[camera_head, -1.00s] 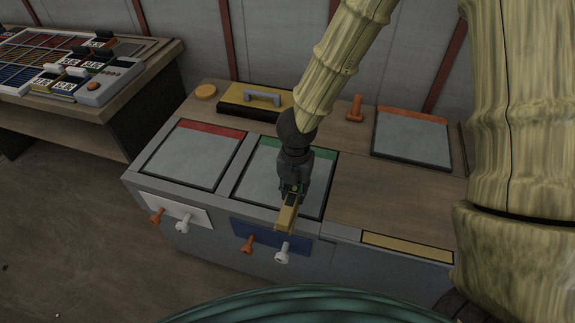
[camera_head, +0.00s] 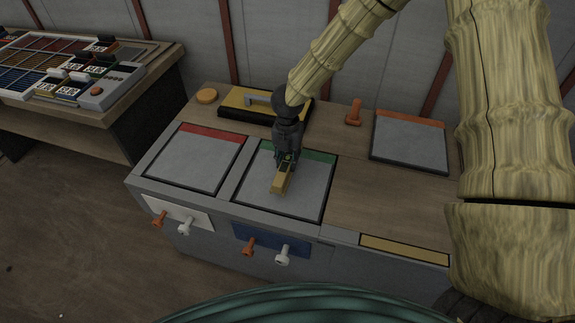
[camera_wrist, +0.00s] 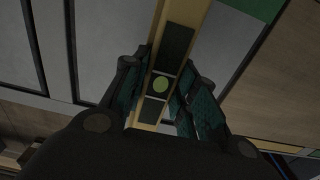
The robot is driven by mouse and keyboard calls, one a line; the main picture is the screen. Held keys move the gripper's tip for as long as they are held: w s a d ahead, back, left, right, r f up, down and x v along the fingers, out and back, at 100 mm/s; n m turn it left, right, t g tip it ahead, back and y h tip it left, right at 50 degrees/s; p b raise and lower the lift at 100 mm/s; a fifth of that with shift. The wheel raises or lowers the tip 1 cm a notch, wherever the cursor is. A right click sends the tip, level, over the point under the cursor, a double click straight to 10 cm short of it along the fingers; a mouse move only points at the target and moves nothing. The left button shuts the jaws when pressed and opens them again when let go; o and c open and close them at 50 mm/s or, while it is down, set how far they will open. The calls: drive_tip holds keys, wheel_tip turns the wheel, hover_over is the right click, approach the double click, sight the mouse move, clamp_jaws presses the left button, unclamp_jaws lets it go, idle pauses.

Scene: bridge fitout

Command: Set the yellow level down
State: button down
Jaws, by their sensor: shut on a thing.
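The yellow level (camera_head: 281,180) is a short yellow bar in the head view, over the green-edged grey panel (camera_head: 310,186). My gripper (camera_head: 285,165) is shut on the level and points down at it. In the wrist view the level (camera_wrist: 177,38) runs up between the fingers of my gripper (camera_wrist: 163,85), with dark patches and a round green vial on its face. I cannot tell whether the level touches the panel or hangs just above it.
A red-edged grey panel (camera_head: 195,160) lies to the left, and an orange-edged one (camera_head: 409,142) at the back right. A yellow and black case (camera_head: 235,105) stands behind. Bare wood (camera_head: 380,200) lies to the right. Orange and white knobs (camera_head: 282,257) stick out of the front.

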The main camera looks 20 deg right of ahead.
sight(288, 166)
drive_tip(key=shift+s+f, duration=0.1)
drive_tip(key=shift+f, duration=1.45)
drive_tip(key=shift+f, duration=0.5)
drive_tip(key=c, duration=1.1)
unclamp_jaws()
drive_tip(key=shift+r, duration=0.15)
wheel_tip(288, 166, up, 13)
drive_tip(key=shift+f, duration=0.15)
